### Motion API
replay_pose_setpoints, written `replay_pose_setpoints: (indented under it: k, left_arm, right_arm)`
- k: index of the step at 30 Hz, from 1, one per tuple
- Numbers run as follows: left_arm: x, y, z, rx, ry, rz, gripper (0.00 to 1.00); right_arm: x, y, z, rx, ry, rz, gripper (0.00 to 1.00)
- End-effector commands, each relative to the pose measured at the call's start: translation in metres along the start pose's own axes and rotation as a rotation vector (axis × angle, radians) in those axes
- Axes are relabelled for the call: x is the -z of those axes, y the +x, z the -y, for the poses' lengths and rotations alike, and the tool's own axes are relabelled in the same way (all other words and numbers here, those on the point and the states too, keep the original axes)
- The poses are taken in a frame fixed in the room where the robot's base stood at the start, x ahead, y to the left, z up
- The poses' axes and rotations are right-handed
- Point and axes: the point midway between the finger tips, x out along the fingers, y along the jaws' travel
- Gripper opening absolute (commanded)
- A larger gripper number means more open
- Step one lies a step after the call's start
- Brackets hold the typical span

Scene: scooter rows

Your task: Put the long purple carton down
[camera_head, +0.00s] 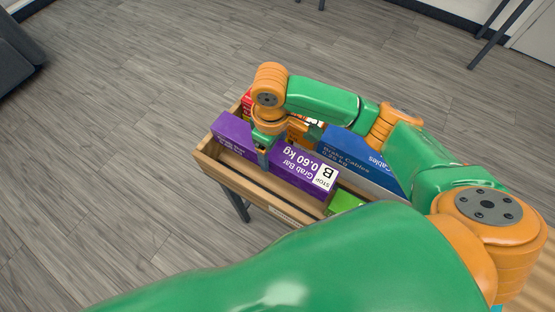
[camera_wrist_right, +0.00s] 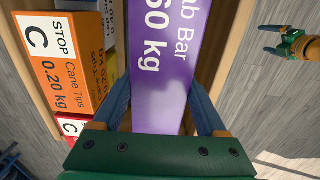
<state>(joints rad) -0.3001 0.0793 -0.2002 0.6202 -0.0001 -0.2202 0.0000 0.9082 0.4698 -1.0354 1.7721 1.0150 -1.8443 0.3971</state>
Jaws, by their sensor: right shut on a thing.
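The long purple carton (camera_head: 303,172) reads "Grab Bar 0.60 kg" and carries a white label marked "STOP B". My right gripper (camera_head: 264,151) is shut on it from above, near its middle. In the right wrist view the carton (camera_wrist_right: 165,60) runs lengthwise between the two blue fingers. The carton is over or in the near side of a wooden crate (camera_head: 232,176); I cannot tell whether it touches the bottom. My left gripper (camera_wrist_right: 285,45) shows small at the upper right of the right wrist view, with its fingers apart and empty.
A blue carton (camera_head: 352,156) marked "Brake Cables" stands behind the purple one. An orange carton (camera_wrist_right: 68,65) marked "Cane Tips" is beside it in the wrist view. A green item (camera_head: 345,202) lies at the crate's near right. Grey floor surrounds the crate. My green arm covers the foreground.

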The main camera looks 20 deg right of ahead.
Motion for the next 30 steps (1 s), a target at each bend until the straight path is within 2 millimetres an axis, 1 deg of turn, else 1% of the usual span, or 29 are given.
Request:
replay_pose_setpoints:
  k: [1,3,8,12,14,16,25,26,27,28,30]
  left_arm:
    - [0.0,0.003,0.0,0.0,0.0,0.0,1.0]
    - [0.0,0.004,0.0,0.0,0.0,0.0,1.0]
    - [-0.001,0.006,0.0,0.001,0.0,0.0,1.0]
    - [-0.001,0.011,0.0,0.001,-0.001,0.0,1.0]
    - [-0.001,0.012,0.0,0.001,-0.001,0.0,1.0]
    - [-0.001,0.012,0.0,0.001,-0.001,0.0,1.0]
    - [-0.001,0.012,0.0,0.001,0.0,0.0,1.0]
    - [-0.001,0.012,0.0,0.001,0.0,0.0,1.0]
    - [-0.001,0.012,0.0,0.001,0.0,0.0,1.0]
    - [-0.001,0.012,0.0,0.001,0.0,0.0,1.0]
    - [-0.001,0.012,0.001,0.001,0.0,0.0,1.0]
  right_arm:
    - [-0.001,0.013,0.0,0.0,0.003,0.003,0.0]
    - [0.0,0.025,0.0,0.0,0.002,0.001,0.0]
    - [0.0,0.041,0.0,0.0,0.001,0.0,0.0]
    - [0.0,0.068,0.0,0.0,0.001,0.001,0.0]
    - [0.0,0.076,0.0,-0.001,0.001,0.0,0.0]
    - [0.0,0.079,0.0,-0.001,0.0,-0.001,0.0]
    - [0.0,0.081,0.0,0.0,0.001,-0.001,0.0]
    - [0.0,0.081,0.0,0.0,0.001,0.0,0.8]
    - [0.0,0.081,0.0,0.0,0.001,0.0,0.91]
    - [0.0,0.081,0.0,0.0,0.001,-0.001,0.99]
    - [0.0,0.081,0.0,0.0,0.001,-0.001,1.0]
